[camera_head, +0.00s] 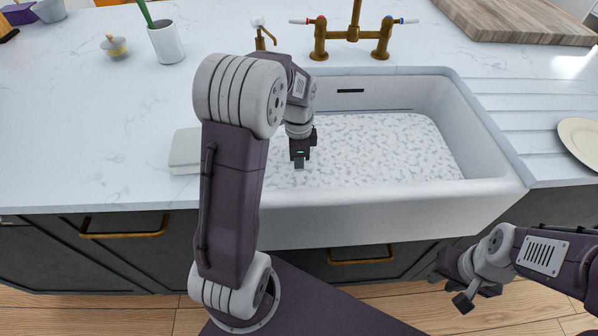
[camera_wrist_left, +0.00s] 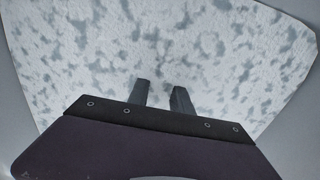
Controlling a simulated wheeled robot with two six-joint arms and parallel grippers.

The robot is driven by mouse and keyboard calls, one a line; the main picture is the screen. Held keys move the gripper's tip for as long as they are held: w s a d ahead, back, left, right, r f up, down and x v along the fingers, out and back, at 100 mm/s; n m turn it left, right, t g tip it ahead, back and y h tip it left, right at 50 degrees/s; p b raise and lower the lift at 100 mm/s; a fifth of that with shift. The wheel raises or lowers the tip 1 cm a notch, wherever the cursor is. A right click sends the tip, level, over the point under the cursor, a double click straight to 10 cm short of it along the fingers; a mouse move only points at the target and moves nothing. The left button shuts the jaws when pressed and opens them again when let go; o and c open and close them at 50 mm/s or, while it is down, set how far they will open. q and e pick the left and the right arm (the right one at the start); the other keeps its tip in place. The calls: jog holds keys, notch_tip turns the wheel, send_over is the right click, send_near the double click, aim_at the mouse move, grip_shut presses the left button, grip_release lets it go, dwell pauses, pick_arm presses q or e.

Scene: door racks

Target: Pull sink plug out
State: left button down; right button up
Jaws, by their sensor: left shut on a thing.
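The sink (camera_head: 480,195) is a white basin filled with white, grey-speckled foamy water (camera_head: 390,150). My left gripper (camera_head: 299,164) reaches down over the left part of the sink, its fingertips at the foam. In the left wrist view its two fingers (camera_wrist_left: 160,98) stand a little apart with foam around their tips. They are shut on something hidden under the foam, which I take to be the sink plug. The plug itself does not show in either view. My right gripper (camera_head: 451,287) is open and empty, low in front of the cabinet.
A brass tap (camera_head: 353,35) stands behind the sink, with a brass soap dispenser (camera_head: 262,38) to its left. A pale block (camera_head: 186,150) lies left of the sink. A plate (camera_head: 582,138) and a wooden board (camera_head: 520,20) are at the right. The left counter is mostly clear.

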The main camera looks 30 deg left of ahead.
pick_arm(q)
jog(key=shift+r+p, duration=1.55)
jog(key=shift+r, duration=0.15)
jog(key=shift+f, duration=0.1)
